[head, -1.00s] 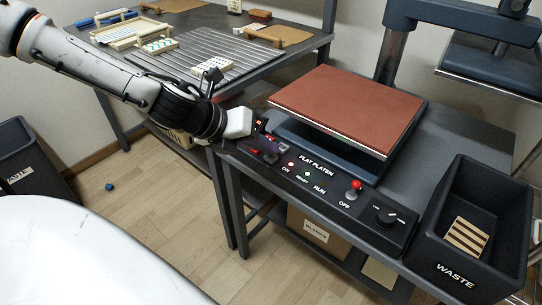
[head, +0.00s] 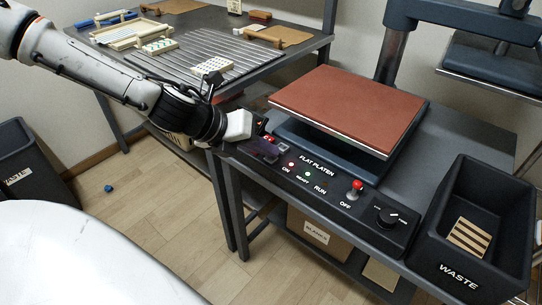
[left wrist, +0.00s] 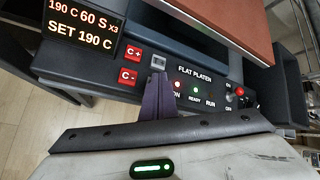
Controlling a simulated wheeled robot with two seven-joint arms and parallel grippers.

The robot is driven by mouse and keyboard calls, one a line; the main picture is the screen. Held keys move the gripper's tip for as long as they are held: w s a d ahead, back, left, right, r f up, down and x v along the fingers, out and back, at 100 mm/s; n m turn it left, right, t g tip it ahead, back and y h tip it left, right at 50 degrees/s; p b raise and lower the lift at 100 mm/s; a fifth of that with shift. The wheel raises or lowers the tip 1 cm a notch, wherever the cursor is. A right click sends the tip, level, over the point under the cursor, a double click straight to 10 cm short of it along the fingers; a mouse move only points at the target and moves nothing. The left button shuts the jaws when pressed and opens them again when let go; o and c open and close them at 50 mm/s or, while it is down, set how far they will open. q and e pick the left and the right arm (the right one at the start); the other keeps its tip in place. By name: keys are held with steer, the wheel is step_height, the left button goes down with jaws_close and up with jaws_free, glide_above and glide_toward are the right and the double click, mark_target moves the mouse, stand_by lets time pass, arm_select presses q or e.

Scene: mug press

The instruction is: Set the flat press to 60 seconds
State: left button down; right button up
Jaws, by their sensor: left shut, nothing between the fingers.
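The flat press has a red-brown platen (head: 345,105) and a black control panel (head: 330,190) along its front. In the left wrist view the display (left wrist: 82,30) reads "190 C 60 S x3" and "SET 190 C". Red C+ (left wrist: 133,53) and C- (left wrist: 128,77) buttons sit beside it. A grey button (left wrist: 158,62) is just beyond my fingertips. My left gripper (head: 266,150) is shut and empty, its purple fingers over the left end of the panel; they also show in the left wrist view (left wrist: 158,82). They hide part of the panel; contact cannot be told. My right gripper is out of view.
A red-topped switch (head: 356,187) and a black knob (head: 387,216) are farther right on the panel. A waste bin (head: 476,270) with striped pieces stands right of the press. A table with a ribbed surface (head: 215,65) is behind my left arm.

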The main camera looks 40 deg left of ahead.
mark_target(266, 161)
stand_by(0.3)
arm_select(q)
steer(key=shift+r+p, duration=0.85)
step_height(266, 161, up, 5)
steer(key=p, duration=0.4)
stand_by(0.7)
stand_by(0.9)
